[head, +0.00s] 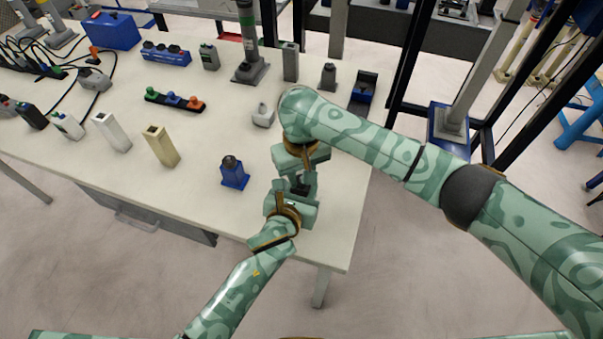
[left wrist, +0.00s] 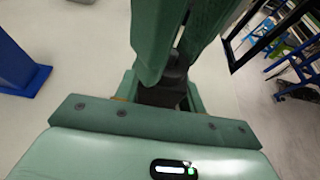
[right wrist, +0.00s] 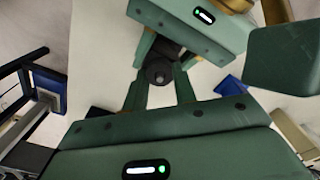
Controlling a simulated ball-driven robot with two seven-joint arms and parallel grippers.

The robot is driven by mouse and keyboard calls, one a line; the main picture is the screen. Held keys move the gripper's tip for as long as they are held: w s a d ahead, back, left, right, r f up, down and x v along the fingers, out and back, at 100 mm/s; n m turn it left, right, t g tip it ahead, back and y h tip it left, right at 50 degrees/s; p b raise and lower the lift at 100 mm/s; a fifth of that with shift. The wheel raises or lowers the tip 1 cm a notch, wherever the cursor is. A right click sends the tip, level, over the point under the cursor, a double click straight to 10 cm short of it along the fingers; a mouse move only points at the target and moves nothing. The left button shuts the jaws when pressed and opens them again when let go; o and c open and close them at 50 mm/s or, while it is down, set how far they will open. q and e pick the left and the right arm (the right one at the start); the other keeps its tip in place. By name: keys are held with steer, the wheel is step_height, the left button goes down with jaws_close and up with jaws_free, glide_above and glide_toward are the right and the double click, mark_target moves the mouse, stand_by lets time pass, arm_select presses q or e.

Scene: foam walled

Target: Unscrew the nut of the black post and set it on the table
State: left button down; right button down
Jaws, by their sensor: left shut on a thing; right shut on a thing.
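The black post (left wrist: 160,96) stands between my two grippers at the right part of the table; in the head view only a dark bit of it (head: 300,184) shows. My left gripper (head: 296,190) comes in from the front, low, and is shut on the post's body. My right gripper (head: 304,172) reaches down from above and is shut on the nut at the post's top. In the right wrist view the dark round nut (right wrist: 158,71) shows between the right fingers. The grippers hide most of the post, so I cannot tell how far the nut is turned.
A blue post (head: 234,174) with a dark top stands left of my grippers. A small grey part (head: 263,116) is behind them. Cream (head: 161,147) and white (head: 112,132) blocks stand farther left. The table front (head: 285,228) left of my left arm is bare.

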steer(key=shift+n, duration=0.3)
steer(key=c, duration=1.1)
jaws_free()
